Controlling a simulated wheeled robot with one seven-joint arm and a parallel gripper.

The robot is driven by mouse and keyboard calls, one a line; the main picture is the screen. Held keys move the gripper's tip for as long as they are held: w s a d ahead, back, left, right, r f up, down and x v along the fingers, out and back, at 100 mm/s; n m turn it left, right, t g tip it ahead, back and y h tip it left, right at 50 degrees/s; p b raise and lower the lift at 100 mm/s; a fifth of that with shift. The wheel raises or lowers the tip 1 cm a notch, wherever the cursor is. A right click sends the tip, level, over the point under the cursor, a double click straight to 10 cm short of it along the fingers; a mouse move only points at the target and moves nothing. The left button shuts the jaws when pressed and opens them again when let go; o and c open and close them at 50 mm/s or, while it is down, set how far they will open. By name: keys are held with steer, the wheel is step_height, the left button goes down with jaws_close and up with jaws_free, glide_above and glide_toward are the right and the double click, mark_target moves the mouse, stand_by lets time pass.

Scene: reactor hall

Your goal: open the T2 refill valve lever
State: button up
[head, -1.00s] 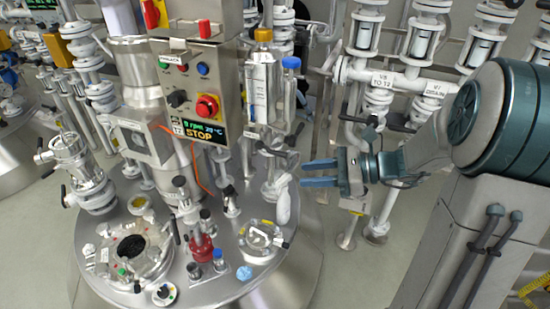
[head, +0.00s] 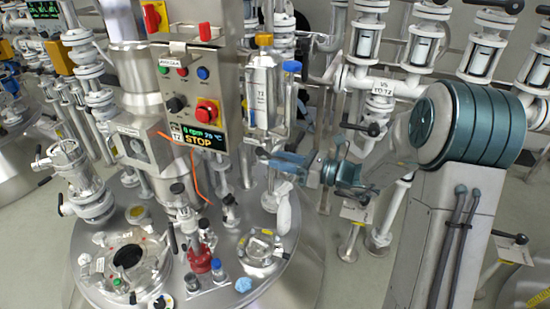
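A black lever (head: 372,129) sticks out below that sign. My gripper (head: 277,161) is left of that lever, its teal fingers pointing left beside the valve parts under a glass refill vessel (head: 261,95). The fingers look blurred and slightly apart, with nothing visible between them. A small dark handle (head: 262,152) shows just left of the fingertips. I cannot tell which lever is the T2 refill valve lever, or whether the fingers touch anything.
A control box (head: 190,95) with a red stop button and a T2 display stands left of the fingers. Below is the round steel reactor lid (head: 215,300) with a white bulb, red fitting and small bottles. Several pipes and sight glasses crowd the back right.

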mark_target(272, 157)
steer(key=shift+x, duration=1.2)
jaws_close()
